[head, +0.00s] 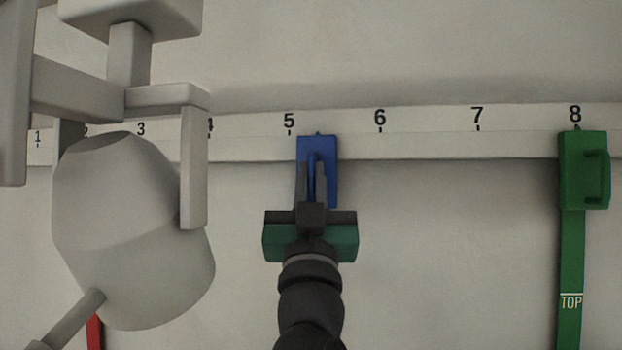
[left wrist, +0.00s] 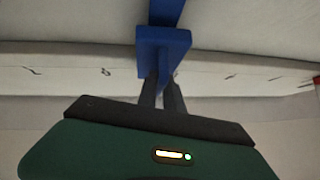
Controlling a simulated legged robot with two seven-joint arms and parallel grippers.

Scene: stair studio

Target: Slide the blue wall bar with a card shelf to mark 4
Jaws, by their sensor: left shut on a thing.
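The blue wall bar's slider block (head: 329,160) sits on the white numbered rail (head: 430,143). Its top pointer stands a little right of mark 5, about a third of the way to 6. My left gripper (head: 313,180) comes up from below and is shut on the front of the blue block. The left wrist view also shows the blue block (left wrist: 176,42) at the tips of the fingers, with the bar running on past it. The card shelf is not visible. Mark 4 (head: 210,124) is partly hidden. My right gripper is not in view.
A green bar (head: 571,250) marked TOP hangs from a green slider with a handle at mark 8. A red bar (head: 94,332) shows low at the left. Large grey shapes cover much of the rail from 1 to 4. The rail between 6 and 7 is clear.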

